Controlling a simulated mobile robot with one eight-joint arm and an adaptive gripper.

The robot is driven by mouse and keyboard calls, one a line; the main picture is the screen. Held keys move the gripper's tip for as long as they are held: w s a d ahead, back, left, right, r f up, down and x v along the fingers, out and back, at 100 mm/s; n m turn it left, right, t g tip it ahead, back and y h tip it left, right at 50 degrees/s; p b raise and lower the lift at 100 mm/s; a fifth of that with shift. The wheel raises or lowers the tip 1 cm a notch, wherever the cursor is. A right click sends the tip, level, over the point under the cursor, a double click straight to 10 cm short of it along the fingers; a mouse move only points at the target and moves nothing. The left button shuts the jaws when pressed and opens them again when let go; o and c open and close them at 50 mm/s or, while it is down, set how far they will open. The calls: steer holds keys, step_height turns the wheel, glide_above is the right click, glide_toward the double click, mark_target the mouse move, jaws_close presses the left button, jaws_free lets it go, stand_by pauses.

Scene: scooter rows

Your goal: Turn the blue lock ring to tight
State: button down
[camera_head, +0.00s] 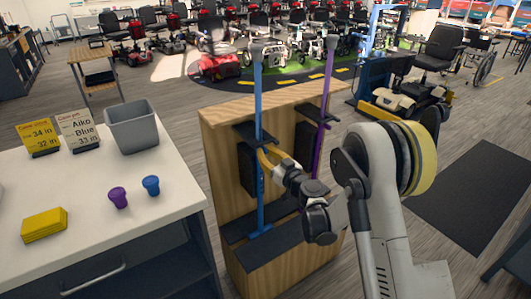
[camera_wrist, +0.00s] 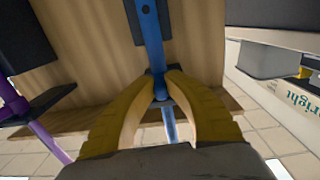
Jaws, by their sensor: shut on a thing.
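The blue cane (camera_head: 259,95) stands upright in a wooden stand (camera_head: 222,165). My gripper (camera_head: 262,158) reaches it from the right, at mid-height of the shaft. In the wrist view the yellow fingers of my gripper (camera_wrist: 161,86) are closed around the blue lock ring (camera_wrist: 160,91) on the shaft. The fingers hide most of the ring, and I cannot tell how tight it is. The blue shaft (camera_wrist: 147,35) runs on past the fingertips on both sides. A purple cane (camera_head: 326,85) stands to the right in the same stand.
A white-topped counter (camera_head: 95,185) at the left holds a grey bin (camera_head: 132,126), a purple cup-shaped piece (camera_head: 118,198), a blue one (camera_head: 151,186), a yellow block (camera_head: 44,224) and two cards (camera_head: 79,131). Scooters (camera_head: 218,62) stand behind. A dark mat (camera_head: 470,195) lies at the right.

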stand_by(0.3)
steer(key=c, duration=1.4)
jaws_free()
steer(key=shift+a, duration=0.1)
steer(key=v, duration=0.7)
steer(key=shift+s, duration=0.2)
